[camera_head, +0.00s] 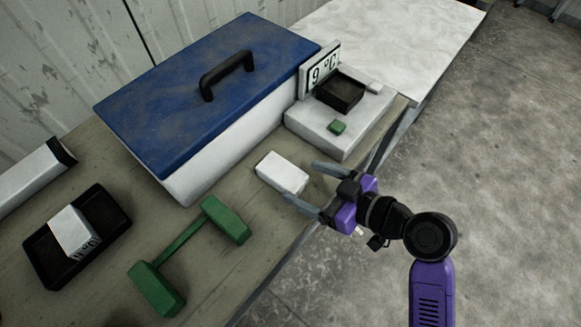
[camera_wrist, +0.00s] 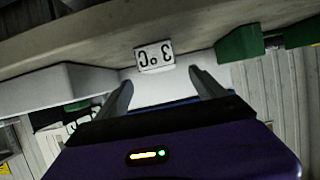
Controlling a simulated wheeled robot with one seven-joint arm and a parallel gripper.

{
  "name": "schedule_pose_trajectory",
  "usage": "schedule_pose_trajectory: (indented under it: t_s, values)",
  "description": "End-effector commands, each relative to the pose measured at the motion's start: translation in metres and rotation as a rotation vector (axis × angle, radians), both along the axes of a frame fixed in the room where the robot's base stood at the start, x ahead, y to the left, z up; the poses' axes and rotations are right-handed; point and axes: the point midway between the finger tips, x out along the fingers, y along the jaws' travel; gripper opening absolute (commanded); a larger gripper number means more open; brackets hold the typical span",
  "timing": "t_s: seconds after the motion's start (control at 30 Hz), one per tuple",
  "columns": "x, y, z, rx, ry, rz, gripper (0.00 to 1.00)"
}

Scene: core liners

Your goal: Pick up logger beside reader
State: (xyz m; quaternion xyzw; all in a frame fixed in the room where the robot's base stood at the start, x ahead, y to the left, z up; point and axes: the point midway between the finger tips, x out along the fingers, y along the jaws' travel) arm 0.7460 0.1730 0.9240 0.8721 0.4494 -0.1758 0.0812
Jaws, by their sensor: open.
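The logger (camera_head: 281,173) is a small white block lying on the table beside the reader. In the wrist view the logger lies ahead, between the fingertips (camera_wrist: 160,80). I cannot tell whether they touch it.
A large white box with a blue lid (camera_head: 185,85) and black handle stands behind. A green bar with two blocks (camera_head: 185,245) lies at front left. A black tray (camera_head: 42,262) holds another white block (camera_head: 75,230). The table's edge runs beneath my gripper.

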Motion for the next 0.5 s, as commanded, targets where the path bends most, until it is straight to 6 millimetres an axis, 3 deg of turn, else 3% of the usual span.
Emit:
schedule_pose_trajectory:
  t_s: [0.5]
  values:
    - [0.028, 0.042, -0.013, -0.011, -0.011, 0.010, 0.80]
